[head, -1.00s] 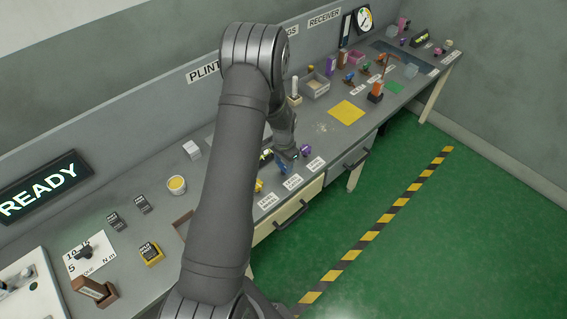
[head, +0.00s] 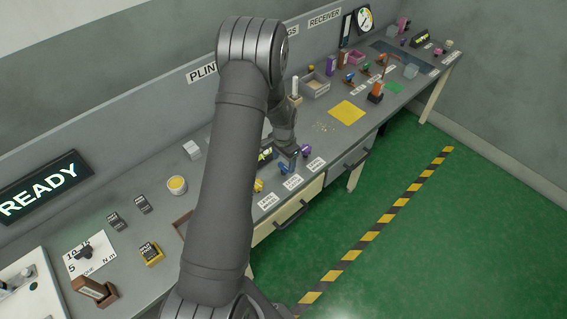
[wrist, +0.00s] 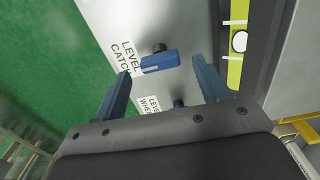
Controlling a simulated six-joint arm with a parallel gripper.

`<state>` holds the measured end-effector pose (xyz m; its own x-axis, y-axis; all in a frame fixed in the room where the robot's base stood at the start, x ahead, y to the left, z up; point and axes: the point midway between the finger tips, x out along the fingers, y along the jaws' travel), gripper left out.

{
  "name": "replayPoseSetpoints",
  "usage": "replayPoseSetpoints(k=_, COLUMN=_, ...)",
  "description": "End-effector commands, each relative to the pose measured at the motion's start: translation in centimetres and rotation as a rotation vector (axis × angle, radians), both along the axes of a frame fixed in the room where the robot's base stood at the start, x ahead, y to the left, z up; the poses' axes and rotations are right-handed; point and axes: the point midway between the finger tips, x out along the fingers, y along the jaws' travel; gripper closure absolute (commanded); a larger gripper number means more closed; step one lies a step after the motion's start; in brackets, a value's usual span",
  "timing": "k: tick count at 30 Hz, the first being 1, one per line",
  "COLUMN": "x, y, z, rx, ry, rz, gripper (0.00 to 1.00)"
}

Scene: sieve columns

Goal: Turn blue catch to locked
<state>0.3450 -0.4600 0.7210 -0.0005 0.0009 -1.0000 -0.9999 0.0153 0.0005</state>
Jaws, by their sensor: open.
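The blue catch (wrist: 160,63) is a small blue bar on a dark round pivot, beside a white "LEVEL CATCH" label (wrist: 123,45) in the wrist view. In the head view the blue catch (head: 283,169) sits near the front edge of the bench, just below my gripper (head: 291,155). In the wrist view my gripper (wrist: 162,67) is open. Its two blue-grey fingers stand to either side of the bar, with a visible gap on each side. The bar lies nearly crosswise between them. Whether the fingers are down at its height, I cannot tell.
A dark purple-blue knob (wrist: 179,103) is by a partly hidden "LEVEL WHEEL" label (wrist: 149,106). A purple piece (head: 305,150) stands right of my gripper. A yellow-green level with a white round spot (wrist: 239,41) lies close to the right finger. The bench edge drops to a green floor.

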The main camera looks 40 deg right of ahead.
Motion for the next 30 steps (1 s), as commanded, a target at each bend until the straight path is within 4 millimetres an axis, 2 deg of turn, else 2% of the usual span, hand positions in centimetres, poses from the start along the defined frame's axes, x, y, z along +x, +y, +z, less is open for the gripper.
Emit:
replayPoseSetpoints(k=12, x=0.0, y=-0.1, z=9.6, rx=-0.003, ry=-0.003, rz=0.000, gripper=0.33)
replayPoseSetpoints(k=18, x=0.0, y=0.0, z=13.4, rx=-0.002, ry=-0.002, rz=-0.001, gripper=0.33)
replayPoseSetpoints(k=24, x=0.0, y=0.0, z=15.2, rx=0.000, ry=0.000, rz=-0.001, gripper=0.33)
replayPoseSetpoints(k=30, x=0.0, y=0.0, z=15.4, rx=0.001, ry=0.001, rz=-0.001, gripper=0.33)
